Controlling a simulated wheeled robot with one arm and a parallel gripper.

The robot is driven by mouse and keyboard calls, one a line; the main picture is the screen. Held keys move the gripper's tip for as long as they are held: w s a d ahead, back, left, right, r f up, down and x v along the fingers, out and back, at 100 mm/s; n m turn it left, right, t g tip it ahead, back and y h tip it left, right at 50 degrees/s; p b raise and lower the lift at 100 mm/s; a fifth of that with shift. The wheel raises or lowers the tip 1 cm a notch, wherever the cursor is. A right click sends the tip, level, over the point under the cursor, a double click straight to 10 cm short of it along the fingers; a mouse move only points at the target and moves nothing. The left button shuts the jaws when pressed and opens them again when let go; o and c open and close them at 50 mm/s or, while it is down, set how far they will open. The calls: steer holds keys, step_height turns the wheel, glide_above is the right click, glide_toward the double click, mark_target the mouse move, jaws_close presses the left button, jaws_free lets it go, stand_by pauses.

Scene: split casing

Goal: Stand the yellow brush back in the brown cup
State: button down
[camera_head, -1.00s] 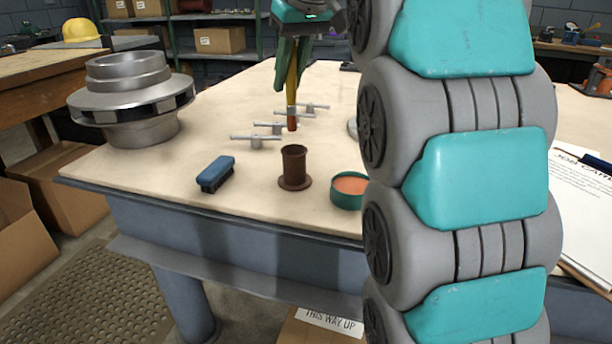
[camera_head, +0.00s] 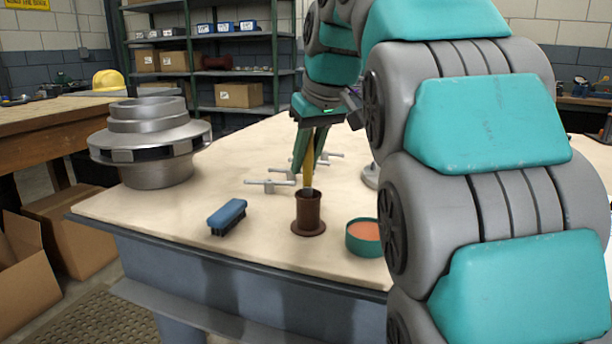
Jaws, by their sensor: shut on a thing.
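The yellow brush (camera_head: 308,158) is upright, handle up, with its pale metal collar showing just above the brown cup (camera_head: 308,212). Its red bristle end is hidden at the cup's mouth. It looks to be inside the cup, but I cannot fully tell inside from just behind. The brown cup stands upright on its wide round foot near the table's front edge. My gripper (camera_head: 308,160) points down over the cup, its green fingers shut on the brush's handle.
A blue scrubbing brush (camera_head: 227,217) lies left of the cup, and a green tin with orange contents (camera_head: 364,238) stands to its right. Metal T-handled clamps (camera_head: 270,184) are behind. A large metal casing (camera_head: 150,145) stands at the left. My arm covers the right side.

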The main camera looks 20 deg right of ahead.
steer(key=shift+f, duration=1.45)
steer(key=shift+f, duration=0.15)
steer(key=c, duration=0.7)
jaws_free()
steer(key=shift+c, duration=0.2)
steer(key=shift+d+r, duration=0.1)
steer(key=shift+r, duration=0.3)
steer(key=v, duration=0.6)
steer(key=shift+s, duration=0.1)
steer(key=p, duration=0.4)
glide_toward(311, 157)
steer(key=shift+x, duration=0.95)
